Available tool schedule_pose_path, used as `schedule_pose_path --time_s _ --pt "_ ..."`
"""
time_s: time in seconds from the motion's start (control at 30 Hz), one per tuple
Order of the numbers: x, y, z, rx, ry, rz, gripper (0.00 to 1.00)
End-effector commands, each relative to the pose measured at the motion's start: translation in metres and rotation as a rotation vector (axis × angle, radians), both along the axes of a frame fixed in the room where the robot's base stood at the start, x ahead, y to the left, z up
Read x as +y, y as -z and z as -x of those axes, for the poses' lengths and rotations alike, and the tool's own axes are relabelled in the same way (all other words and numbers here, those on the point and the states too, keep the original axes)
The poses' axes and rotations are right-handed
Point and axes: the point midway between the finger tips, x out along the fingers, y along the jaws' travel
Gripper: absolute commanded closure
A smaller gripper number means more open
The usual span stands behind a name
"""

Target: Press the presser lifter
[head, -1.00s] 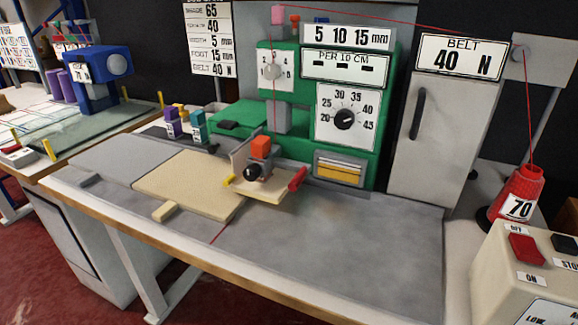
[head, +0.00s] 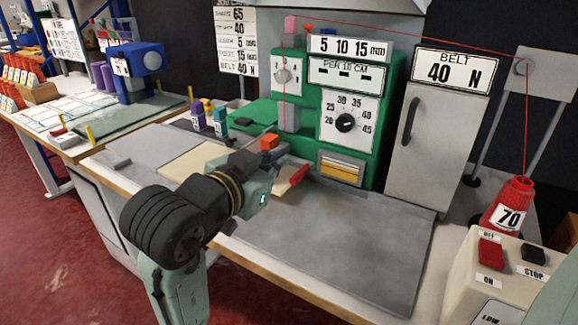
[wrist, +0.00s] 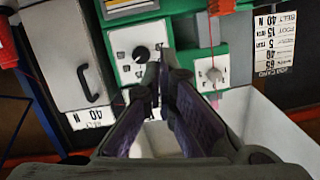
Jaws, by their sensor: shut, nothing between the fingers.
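The green machine (head: 370,100) stands at the back of the bench. A red lever (head: 292,181) sticks out at the right of its small work plate; it may be the presser lifter, but no label shows this. An orange block (head: 269,142) sits above the plate.
The cream board (head: 190,160) lies left of my gripper, partly hidden by my arm. The grey bench top (head: 350,245) is clear at the right. A grey cabinet (head: 440,150), red thread cone (head: 512,200) and switch box (head: 475,270) stand further right.

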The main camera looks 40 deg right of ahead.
Motion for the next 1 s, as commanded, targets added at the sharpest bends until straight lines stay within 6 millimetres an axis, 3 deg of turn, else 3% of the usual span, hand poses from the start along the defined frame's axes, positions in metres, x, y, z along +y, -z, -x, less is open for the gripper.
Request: schedule_pose_path --time_s 0.57,0.9,1.0 --pt "-0.008 0.001 0.001 0.010 0.018 -0.017 1.00" --pt "-0.025 0.003 -0.006 0.014 0.015 -0.018 1.00" --pt "-0.044 0.014 -0.014 0.011 0.019 -0.018 1.00"
